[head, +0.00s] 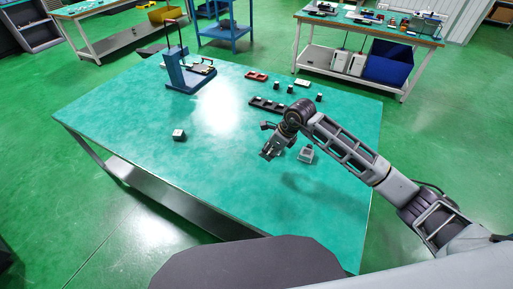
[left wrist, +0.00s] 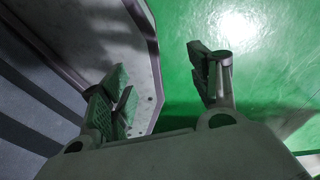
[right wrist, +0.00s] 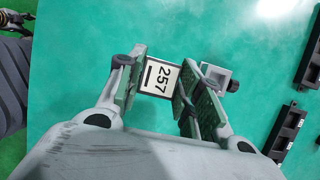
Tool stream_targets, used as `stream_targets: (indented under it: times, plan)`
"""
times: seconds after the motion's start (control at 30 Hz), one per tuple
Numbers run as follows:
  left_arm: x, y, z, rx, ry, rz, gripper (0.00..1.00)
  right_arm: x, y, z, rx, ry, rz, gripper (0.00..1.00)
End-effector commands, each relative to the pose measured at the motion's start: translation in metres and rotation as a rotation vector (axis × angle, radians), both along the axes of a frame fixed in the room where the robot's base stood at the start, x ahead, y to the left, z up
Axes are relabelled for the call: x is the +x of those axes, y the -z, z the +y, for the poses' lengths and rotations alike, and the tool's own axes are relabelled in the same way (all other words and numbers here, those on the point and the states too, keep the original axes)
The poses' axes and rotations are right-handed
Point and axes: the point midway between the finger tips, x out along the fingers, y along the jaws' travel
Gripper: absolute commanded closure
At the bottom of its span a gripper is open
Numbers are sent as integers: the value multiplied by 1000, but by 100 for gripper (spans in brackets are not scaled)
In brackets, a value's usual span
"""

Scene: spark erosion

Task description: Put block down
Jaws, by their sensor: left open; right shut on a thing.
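My right gripper (right wrist: 158,75) is shut on a block with a white label reading "257" (right wrist: 161,78). The block's labelled face points toward the right wrist camera, and its sides are partly hidden by the fingers. In the head view my right gripper (head: 269,153) is over the right half of the green table (head: 130,100). The block is hard to make out there, and I cannot tell whether it touches the tabletop. My left gripper (left wrist: 165,80) is open and empty, away from the table, with green floor beyond it.
A grey fixture (head: 306,155) stands close right of the right gripper. A white-topped block (head: 179,134) stands at left. A black slotted rack (head: 266,104), a red tray (head: 257,76) and several small dark blocks lie behind. A blue press (head: 185,72) stands at the back. The front left tabletop is clear.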

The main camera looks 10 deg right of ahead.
Motion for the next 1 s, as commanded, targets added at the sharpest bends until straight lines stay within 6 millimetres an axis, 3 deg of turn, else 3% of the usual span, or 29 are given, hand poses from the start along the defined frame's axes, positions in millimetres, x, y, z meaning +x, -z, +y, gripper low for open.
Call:
stream_targets:
  times: [0.23, 0.43, 0.6, 1.0]
  plan:
    - [0, -5, -2, -1, -2, 0, 39, -1, 30, 1, 3, 0, 2, 100]
    - [0, -7, -18, -19, -6, 0, 39, 0, 51, 0, 2, 1, 0, 100]
    - [0, -7, -25, -27, -5, 0, 39, 0, 56, 0, 2, 0, -1, 100]
    - [-1, -8, -14, -15, -4, 1, 39, 0, 65, 1, 3, 0, 1, 100]
